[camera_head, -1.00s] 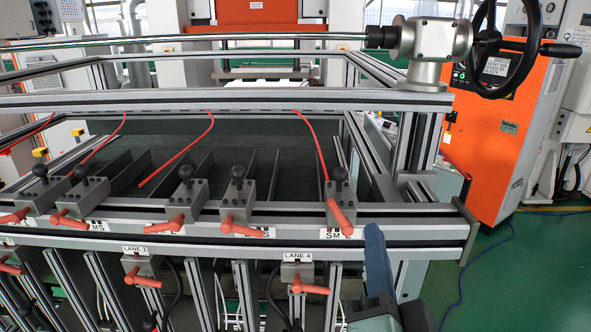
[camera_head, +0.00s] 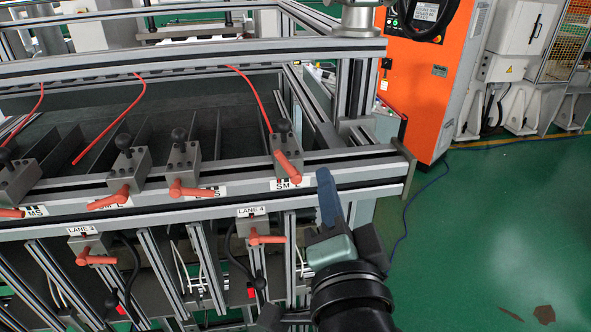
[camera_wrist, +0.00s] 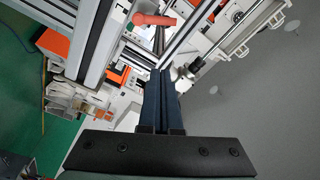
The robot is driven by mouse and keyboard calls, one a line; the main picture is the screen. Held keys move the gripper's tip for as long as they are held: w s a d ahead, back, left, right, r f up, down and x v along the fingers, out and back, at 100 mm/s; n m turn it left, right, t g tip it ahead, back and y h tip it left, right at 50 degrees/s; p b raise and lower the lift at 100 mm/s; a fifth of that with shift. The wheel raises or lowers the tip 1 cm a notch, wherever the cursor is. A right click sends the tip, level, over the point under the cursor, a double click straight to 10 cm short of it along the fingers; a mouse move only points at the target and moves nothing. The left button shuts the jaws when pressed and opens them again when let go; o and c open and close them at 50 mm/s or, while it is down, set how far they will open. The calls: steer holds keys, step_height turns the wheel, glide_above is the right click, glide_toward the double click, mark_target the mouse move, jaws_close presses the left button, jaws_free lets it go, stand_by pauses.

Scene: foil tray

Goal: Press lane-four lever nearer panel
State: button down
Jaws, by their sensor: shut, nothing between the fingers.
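The LANE 4 label (camera_head: 251,212) sits on the front frame above a grey block with a red lever (camera_head: 267,237). Above it, on the rail, are two clamp blocks with black knobs and red levers: one right (camera_head: 289,165), over an SM L label, and one left (camera_head: 189,190). My gripper (camera_head: 325,178) is shut and empty, its blue fingers pointing up just right of the right rail lever. They look apart from it, though depth is hard to judge. In the wrist view the shut fingers (camera_wrist: 160,80) point toward a red lever end (camera_wrist: 153,19).
The LANE 3 block with its red lever (camera_head: 96,258) and more rail levers stand left. The aluminium rail (camera_head: 350,180) ends at a grey plate right of my gripper. An orange cabinet (camera_head: 415,80) stands behind.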

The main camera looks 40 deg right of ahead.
mark_target(287, 165)
steer(key=b+x, duration=0.1)
steer(key=b, duration=0.4)
steer(key=shift+w+d+f, duration=0.1)
steer(key=shift+w+d, duration=0.1)
steer(key=w, duration=0.2)
steer(key=w+d, duration=0.1)
steer(key=w, duration=0.1)
steer(key=w+d, duration=0.1)
steer(key=w, duration=0.1)
steer(key=shift+w+d+f, duration=0.15)
steer(key=shift+w+f, duration=0.25)
steer(key=shift+w+a+f, duration=0.1)
steer(key=shift+a+f, duration=0.05)
steer(key=shift+a, duration=0.4)
steer(key=shift+w, duration=0.1)
